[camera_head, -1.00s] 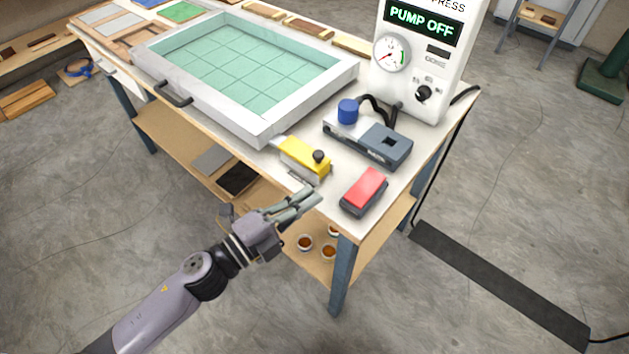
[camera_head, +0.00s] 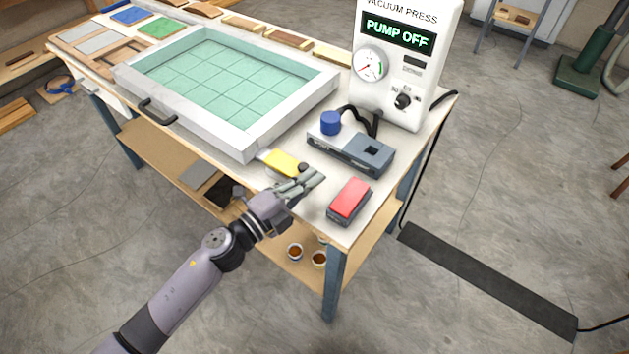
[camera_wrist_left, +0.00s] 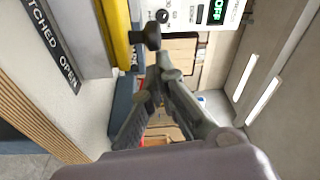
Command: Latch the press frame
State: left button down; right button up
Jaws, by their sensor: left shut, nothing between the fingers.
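The press frame (camera_head: 250,148) is a grey-white rectangular frame around a green gridded sheet (camera_head: 225,75), lying flat on the bench. A yellow latch lever (camera_head: 280,162) with a black knob (camera_head: 303,168) sits at the frame's near right corner. In the left wrist view the yellow lever (camera_wrist_left: 117,35) and black knob (camera_wrist_left: 152,36) are close ahead of the fingers, beside a label ending in "OPEN" (camera_wrist_left: 55,45). My left gripper (camera_head: 316,178) is shut and empty, its fingertips right by the knob; I cannot tell whether they touch. My right gripper is not in view.
A red-topped block (camera_head: 350,198) sits just right of my left gripper. A grey device with a blue cap (camera_head: 331,123) stands behind it. The vacuum press box (camera_head: 400,60) reads "PUMP OFF". A black handle (camera_head: 158,112) is on the frame's front side.

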aim_at(299, 168)
pick_arm(q)
jog(key=w+a, duration=0.2)
jog(key=a, duration=0.1)
jog(key=shift+w+a+b, duration=0.25)
jog(key=shift+a+b, duration=0.05)
dwell(0.3)
